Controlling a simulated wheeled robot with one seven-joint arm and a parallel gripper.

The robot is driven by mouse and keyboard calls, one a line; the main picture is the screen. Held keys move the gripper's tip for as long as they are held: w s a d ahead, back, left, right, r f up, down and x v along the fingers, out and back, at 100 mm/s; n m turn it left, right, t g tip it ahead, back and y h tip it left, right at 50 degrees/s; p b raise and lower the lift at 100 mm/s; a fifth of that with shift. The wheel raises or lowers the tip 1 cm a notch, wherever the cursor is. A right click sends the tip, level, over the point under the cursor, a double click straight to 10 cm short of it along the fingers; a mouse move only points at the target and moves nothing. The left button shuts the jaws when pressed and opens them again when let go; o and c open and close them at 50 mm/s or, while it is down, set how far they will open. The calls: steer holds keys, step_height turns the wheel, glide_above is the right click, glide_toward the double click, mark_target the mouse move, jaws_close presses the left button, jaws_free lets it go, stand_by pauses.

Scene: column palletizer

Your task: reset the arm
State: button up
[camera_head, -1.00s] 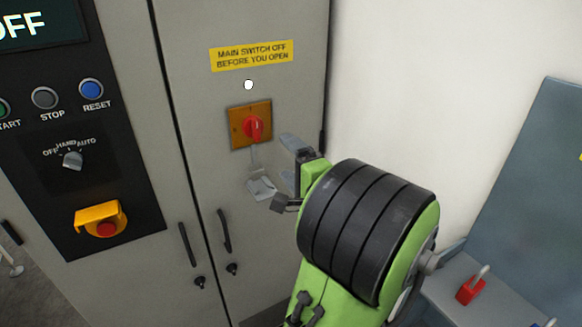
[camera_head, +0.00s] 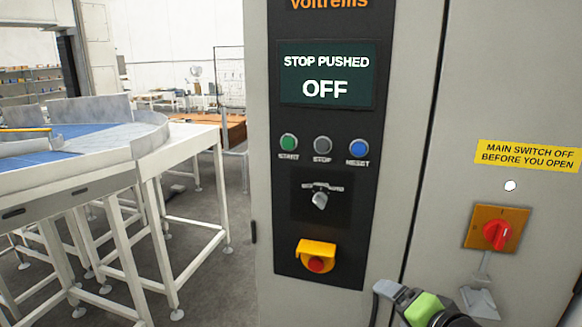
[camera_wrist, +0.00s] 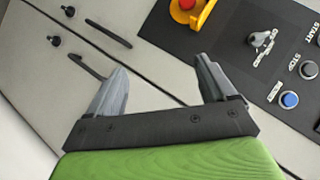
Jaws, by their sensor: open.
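My green and black arm shows at the bottom right of the head view, with my gripper (camera_head: 392,294) low in front of the cabinet door, below and right of the control panel. In the wrist view my gripper (camera_wrist: 166,88) has its two grey fingers wide apart with nothing between them. The cabinet face lies beyond the fingertips, apart from them as far as I can tell.
The control cabinet has a screen (camera_head: 326,76) reading "STOP PUSHED OFF", a selector (camera_head: 320,199), and a red stop button in a yellow housing (camera_head: 316,257). A red main switch (camera_head: 497,235) is at right. A conveyor table (camera_head: 110,158) stands left, with floor between.

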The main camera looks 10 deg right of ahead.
steer(key=s+a+f+n+g+y, duration=0.1)
steer(key=s+a+n+g, duration=0.15)
steer(key=a, duration=0.25)
steer(key=s+a+f+n+g, duration=0.1)
steer(key=a+f+n, duration=0.1)
steer(key=a+n, duration=0.25)
steer(key=s+a+n+g+h, duration=0.1)
steer(key=s+a+n+g, duration=0.2)
steer(key=s, duration=0.7)
steer(key=shift+a+n, duration=0.8)
steer(key=shift+n, duration=0.2)
